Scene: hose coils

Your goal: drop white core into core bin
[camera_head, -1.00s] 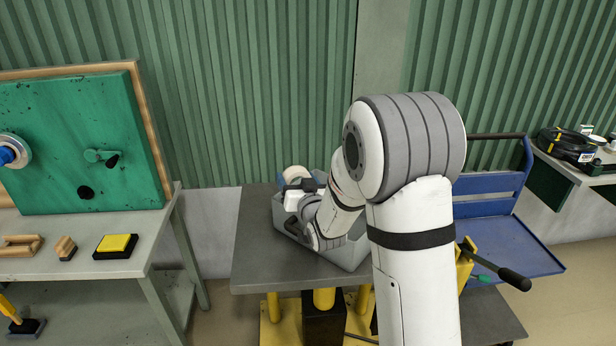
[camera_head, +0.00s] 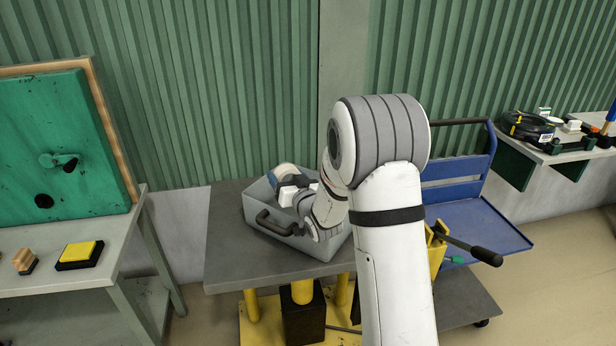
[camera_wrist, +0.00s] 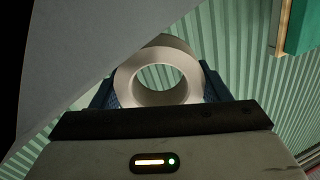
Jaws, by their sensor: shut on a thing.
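The white core (camera_wrist: 158,98) is a thick pale ring. My gripper (camera_wrist: 155,88) is shut on it, with dark blue fingers on both sides of the ring in the wrist view. In the head view the core (camera_head: 284,171) shows at the end of my gripper (camera_head: 286,181), by the back left part of a grey open bin (camera_head: 305,247). The bin stands on a dark grey table and has a dark handle on its front side. My arm hides its right part and much of its inside. I cannot tell whether the core is below the rim.
The grey table (camera_head: 232,268) is bare left of the bin. A blue cart (camera_head: 480,232) stands to the right. A workbench (camera_head: 55,282) with a green board (camera_head: 60,150) stands left. A shelf with a black hose coil (camera_head: 527,127) is at the far right.

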